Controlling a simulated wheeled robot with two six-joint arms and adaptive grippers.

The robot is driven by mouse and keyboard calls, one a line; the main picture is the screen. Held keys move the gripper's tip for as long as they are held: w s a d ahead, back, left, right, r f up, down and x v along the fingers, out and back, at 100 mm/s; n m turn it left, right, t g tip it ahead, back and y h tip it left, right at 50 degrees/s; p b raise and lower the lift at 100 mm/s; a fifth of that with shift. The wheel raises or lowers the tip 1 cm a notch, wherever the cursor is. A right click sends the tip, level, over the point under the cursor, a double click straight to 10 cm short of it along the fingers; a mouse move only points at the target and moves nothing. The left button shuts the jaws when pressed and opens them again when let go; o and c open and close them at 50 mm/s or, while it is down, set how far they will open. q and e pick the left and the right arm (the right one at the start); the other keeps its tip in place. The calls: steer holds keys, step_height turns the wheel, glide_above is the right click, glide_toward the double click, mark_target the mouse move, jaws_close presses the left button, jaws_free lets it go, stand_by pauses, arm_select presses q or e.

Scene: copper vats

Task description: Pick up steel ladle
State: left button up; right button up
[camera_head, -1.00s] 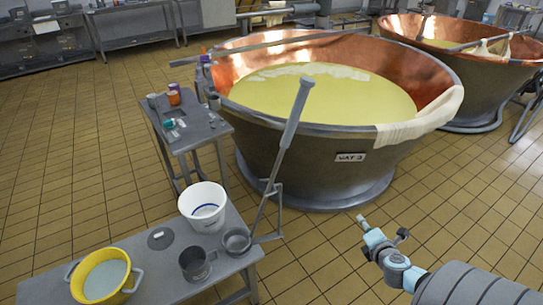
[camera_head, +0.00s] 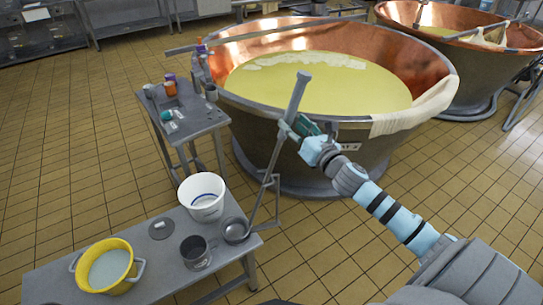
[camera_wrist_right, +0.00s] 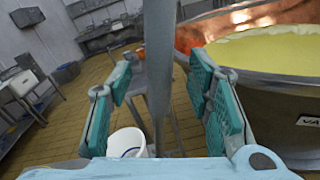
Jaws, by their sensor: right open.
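The steel ladle (camera_head: 269,171) stands tilted, its bowl (camera_head: 235,231) at the right end of the low bench and its long handle rising up and right in front of the copper vat. In the right wrist view the grey handle (camera_wrist_right: 160,60) runs upright between the finger pads. In the wrist view the right gripper (camera_wrist_right: 160,100) is open, with fingers on both sides of the handle and gaps showing. The left gripper is not in view.
The low bench (camera_head: 60,280) holds a yellow tub (camera_head: 107,266), a steel jug (camera_head: 196,252) and a white bucket (camera_head: 202,196). A wire holder (camera_head: 275,200) stands at the bench's right end. A side table (camera_head: 190,128) holds small items. Copper vat (camera_head: 262,135) stands close behind the handle.

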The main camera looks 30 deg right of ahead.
steer(key=w, duration=0.2)
steer(key=shift+w+d+r, duration=0.1)
steer(key=shift+w+r, duration=0.2)
steer(key=shift+w, duration=0.05)
steer(key=shift+w+f, duration=0.2)
steer(key=shift+w, duration=0.25)
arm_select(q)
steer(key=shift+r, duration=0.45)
arm_select(e)
steer(key=shift+s+r, duration=0.1)
jaws_close()
step_height(320, 180, up, 19)
steer(key=p, duration=0.3)
step_height(320, 180, up, 8)
steer(key=p, duration=0.6)
glide_above(291, 121)
steer(key=w, duration=0.1)
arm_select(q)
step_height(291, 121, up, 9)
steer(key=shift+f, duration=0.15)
arm_select(e)
steer(key=shift+w+d, duration=0.1)
steer(key=shift+w, duration=0.15)
